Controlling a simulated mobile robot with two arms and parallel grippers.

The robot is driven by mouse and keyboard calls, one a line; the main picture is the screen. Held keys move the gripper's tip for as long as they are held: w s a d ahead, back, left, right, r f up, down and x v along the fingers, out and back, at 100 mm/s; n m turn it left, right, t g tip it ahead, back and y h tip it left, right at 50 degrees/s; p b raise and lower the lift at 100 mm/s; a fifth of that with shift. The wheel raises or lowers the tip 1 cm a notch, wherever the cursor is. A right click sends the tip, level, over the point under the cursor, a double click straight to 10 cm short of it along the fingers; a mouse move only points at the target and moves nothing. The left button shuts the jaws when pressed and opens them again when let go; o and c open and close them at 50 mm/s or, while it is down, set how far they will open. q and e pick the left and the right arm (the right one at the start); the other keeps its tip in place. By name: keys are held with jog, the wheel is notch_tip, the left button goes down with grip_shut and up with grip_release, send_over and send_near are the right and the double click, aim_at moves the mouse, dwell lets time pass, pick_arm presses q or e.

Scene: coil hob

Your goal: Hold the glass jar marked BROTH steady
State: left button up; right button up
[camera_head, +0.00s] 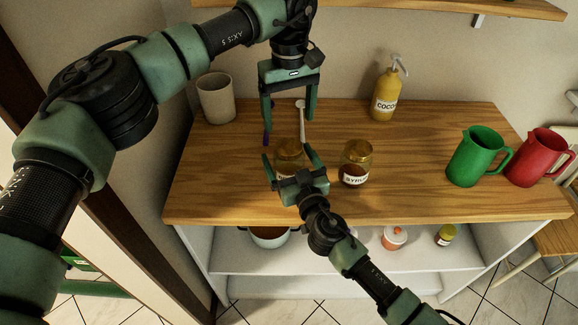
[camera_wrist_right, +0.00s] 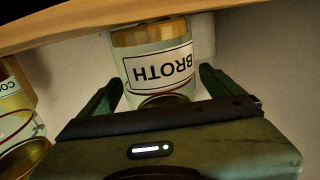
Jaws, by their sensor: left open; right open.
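The glass jar marked BROTH (camera_wrist_right: 150,62) fills the upper middle of the right wrist view, its label upside down. In the head view the jar (camera_head: 289,150) stands on the wooden top, partly hidden by my right gripper (camera_head: 290,160). My right gripper is open, with one finger on each side of the jar; I cannot tell whether either touches it. My left gripper (camera_head: 289,120) is open above and behind the jar, pointing down. A pale spoon-like utensil (camera_head: 302,122) shows upright between its fingers; its lower end is near the jar, and I see no grip on it.
A jar marked SYRUP (camera_head: 356,165) stands close right of the broth jar. A yellow pump bottle (camera_head: 386,95) and a beige cup (camera_head: 216,100) stand behind. Green (camera_head: 474,158) and red (camera_head: 534,158) pitchers stand at right. A pot (camera_head: 268,238) is on the lower shelf.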

aim_at(289, 146)
jog(key=shift+c, duration=0.2)
grip_shut()
pick_arm(q)
jog(key=m, duration=0.8)
jog(key=shift+m, duration=0.4)
jog(key=shift+f, duration=4)
jog(key=shift+c, duration=0.2)
